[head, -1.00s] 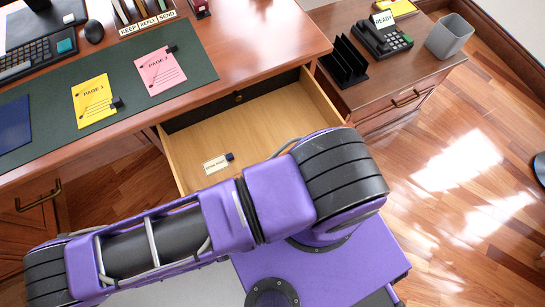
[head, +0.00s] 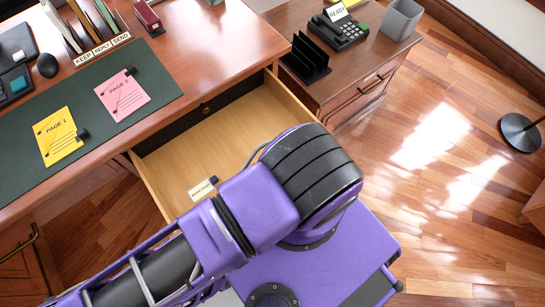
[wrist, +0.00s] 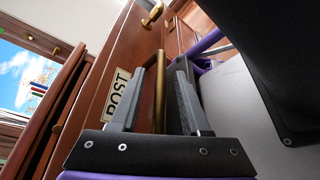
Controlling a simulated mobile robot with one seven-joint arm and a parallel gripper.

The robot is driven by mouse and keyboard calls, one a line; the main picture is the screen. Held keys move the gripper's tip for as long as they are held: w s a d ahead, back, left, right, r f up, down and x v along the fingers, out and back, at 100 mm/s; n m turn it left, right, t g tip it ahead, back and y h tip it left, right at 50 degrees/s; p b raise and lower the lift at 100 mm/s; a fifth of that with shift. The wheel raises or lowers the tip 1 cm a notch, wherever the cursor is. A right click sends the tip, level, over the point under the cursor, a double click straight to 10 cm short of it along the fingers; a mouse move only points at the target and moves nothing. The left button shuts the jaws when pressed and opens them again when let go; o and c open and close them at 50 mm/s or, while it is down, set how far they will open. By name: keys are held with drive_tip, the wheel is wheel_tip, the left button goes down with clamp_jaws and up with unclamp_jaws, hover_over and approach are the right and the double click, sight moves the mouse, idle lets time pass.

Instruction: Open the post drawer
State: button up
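In the head view a pale wooden drawer (head: 182,150) stands well out from under the desk. A small label card with a dark clip (head: 203,188) lies inside it. My arm covers the drawer's front, so its handle and my gripper are hidden there. In the wrist view the POST label (wrist: 117,93) is on a reddish wooden front (wrist: 108,62), beside a brass bar handle (wrist: 160,88). My gripper (wrist: 160,82) is at this handle, fingers apart on either side of it. Gaps show between the fingers and the bar, so it looks open around the handle.
The desk top (head: 205,50) holds page cards on a green mat (head: 90,125) and a file rack. A side cabinet (head: 335,95) with a telephone (head: 340,32) and a grey bin (head: 402,20) stands to the right. The floor (head: 445,190) at right is clear up to a round base (head: 520,132).

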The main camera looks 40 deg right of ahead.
idle(0.5)
drive_tip(key=v, duration=1.7)
drive_tip(key=shift+a, duration=0.15)
drive_tip(key=shift+s, duration=0.1)
drive_tip(key=shift+s, duration=0.15)
